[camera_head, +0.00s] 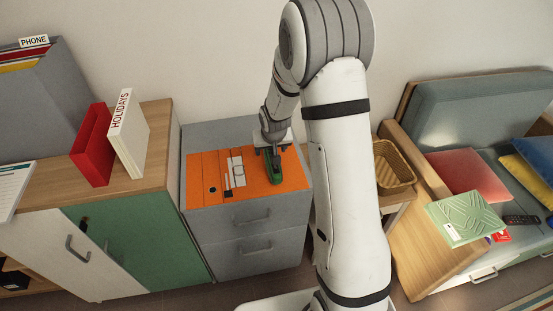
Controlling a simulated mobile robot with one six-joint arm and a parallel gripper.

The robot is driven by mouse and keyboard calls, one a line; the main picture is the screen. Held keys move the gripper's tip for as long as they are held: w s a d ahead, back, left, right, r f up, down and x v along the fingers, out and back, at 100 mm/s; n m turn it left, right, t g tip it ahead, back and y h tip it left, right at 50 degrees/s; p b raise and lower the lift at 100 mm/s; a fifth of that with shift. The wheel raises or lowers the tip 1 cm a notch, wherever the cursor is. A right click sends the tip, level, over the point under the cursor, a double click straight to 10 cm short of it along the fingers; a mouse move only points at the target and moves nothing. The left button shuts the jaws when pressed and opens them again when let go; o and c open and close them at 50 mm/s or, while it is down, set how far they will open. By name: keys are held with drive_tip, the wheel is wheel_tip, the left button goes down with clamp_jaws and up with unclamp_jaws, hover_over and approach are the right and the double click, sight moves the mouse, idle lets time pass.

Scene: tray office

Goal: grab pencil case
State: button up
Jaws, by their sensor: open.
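A dark green, elongated object (275,174), which looks like the pencil case, lies on the orange surface on top of the grey drawer cabinet. My gripper (271,151) is directly above its far end, pointing down. The jaws are open. The far end of the green object is hidden behind the gripper, and I cannot tell whether the fingers touch it.
The orange surface (206,167) looks like a binder with white labels. It covers the top of the grey drawer cabinet (230,245). To the left, a red box file (91,145) and a white HOLIDAYS binder (129,138) stand on a cabinet. A wicker basket (393,166) is right of my arm.

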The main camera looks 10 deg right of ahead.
sight(271, 151)
drive_tip(key=x, duration=0.3)
drive_tip(key=shift+d+f, duration=0.1)
drive_tip(key=c, duration=1.2)
drive_tip(key=shift+o, duration=0.2)
